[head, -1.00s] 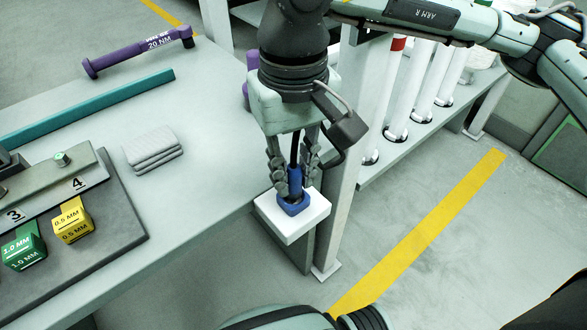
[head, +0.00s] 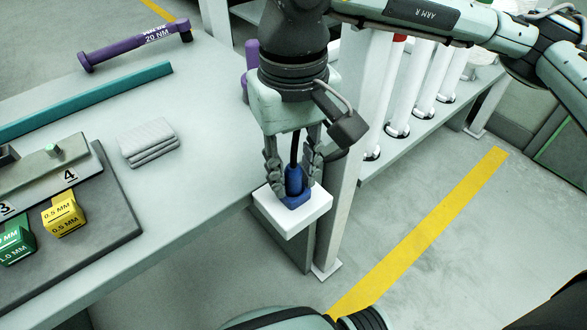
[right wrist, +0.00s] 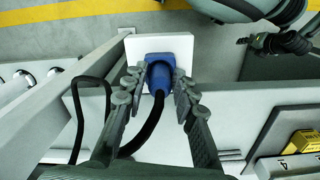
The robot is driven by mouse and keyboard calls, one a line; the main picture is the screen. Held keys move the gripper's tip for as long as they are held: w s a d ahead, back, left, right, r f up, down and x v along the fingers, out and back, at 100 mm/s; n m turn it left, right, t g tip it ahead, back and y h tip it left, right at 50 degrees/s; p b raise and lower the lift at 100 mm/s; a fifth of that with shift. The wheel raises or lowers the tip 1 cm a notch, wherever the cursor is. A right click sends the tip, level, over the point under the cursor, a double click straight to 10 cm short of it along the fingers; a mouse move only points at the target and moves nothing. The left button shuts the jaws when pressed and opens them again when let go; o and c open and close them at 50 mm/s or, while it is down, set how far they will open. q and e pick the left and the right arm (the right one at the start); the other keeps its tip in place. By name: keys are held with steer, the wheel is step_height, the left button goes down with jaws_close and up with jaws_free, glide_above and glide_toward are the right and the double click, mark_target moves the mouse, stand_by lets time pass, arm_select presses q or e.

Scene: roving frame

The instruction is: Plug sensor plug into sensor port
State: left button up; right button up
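The blue sensor plug (head: 294,180) stands upright at a blue square fitting, apparently the sensor port (head: 297,200), on top of a white block (head: 283,220). In the right wrist view the plug (right wrist: 160,77) meets this blue fitting, with its black cable (right wrist: 148,128) trailing back between the fingers. How deep the plug sits is hidden. My right gripper (head: 293,172) points down with one finger on each side of the plug. The fingers look spread, with narrow gaps beside the plug. My left gripper seems to show small and dark in the right wrist view (right wrist: 278,42); its finger opening is unclear.
The grey bench (head: 200,190) at left holds folded cloths (head: 148,142), a teal bar (head: 90,100), a purple torque wrench (head: 135,45) and a gauge rack with yellow (head: 64,214) and green blocks. White tubes (head: 408,90) stand on a shelf at right. A post stands behind the white block.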

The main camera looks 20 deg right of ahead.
mark_target(293, 167)
steer(key=shift+o, duration=1.3)
steer(key=shift+r, duration=0.1)
step_height(293, 167, up, 12)
steer(key=shift+s, duration=0.1)
